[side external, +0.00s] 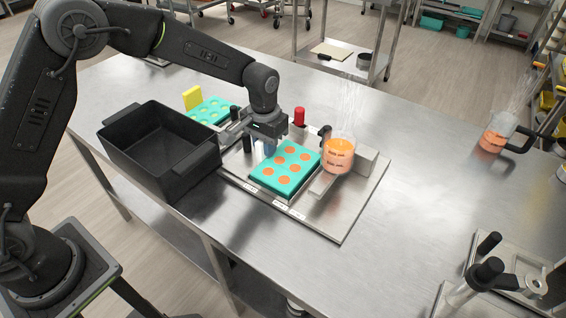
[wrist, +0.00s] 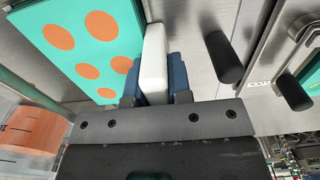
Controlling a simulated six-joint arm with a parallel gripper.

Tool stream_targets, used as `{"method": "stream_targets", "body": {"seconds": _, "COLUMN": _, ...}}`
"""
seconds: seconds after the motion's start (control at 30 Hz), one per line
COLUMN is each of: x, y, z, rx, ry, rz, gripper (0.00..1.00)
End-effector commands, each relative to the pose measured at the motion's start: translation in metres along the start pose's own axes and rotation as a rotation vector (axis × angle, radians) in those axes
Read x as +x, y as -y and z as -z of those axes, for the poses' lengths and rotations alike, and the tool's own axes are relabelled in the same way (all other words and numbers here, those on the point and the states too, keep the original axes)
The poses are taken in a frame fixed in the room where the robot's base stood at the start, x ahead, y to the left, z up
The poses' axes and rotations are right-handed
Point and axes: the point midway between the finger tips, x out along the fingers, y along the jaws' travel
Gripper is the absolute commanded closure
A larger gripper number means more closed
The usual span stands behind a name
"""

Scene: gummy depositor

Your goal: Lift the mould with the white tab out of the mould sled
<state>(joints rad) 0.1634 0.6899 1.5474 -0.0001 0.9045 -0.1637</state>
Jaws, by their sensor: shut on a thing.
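The teal mould (side external: 267,176) with several orange-filled cavities is at the middle of the metal base plate in the side view. It also fills the upper left of the wrist view (wrist: 78,77). Its white tab (wrist: 154,60) stands between the two blue finger pads of my gripper (wrist: 154,82). My gripper (side external: 268,147) is at the mould's far left edge in the side view, shut on the white tab. The mould sled is mostly hidden beneath the mould, and I cannot tell whether the two are touching.
A black bin (side external: 150,120) stands left of the plate (side external: 330,222). Behind my gripper is another teal mould (side external: 212,110) with a yellow tab (side external: 193,98). A clear vessel of orange liquid (side external: 338,158) and a red-topped knob (side external: 299,116) are close by.

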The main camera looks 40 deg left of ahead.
Motion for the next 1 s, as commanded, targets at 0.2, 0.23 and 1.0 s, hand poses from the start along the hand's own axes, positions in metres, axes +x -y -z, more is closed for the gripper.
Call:
{"method": "stream_targets", "body": {"seconds": 0.2, "x": -0.001, "y": 0.0, "z": 0.0, "rx": 0.0, "ry": -0.001, "rz": 0.0, "gripper": 1.0}}
{"method": "stream_targets", "body": {"seconds": 0.23, "x": -0.001, "y": 0.0, "z": 0.0, "rx": 0.0, "ry": -0.001, "rz": 0.0, "gripper": 1.0}}
{"method": "stream_targets", "body": {"seconds": 1.0, "x": -0.026, "y": 0.0, "z": 0.0, "rx": 0.0, "ry": -0.002, "rz": 0.0, "gripper": 1.0}}
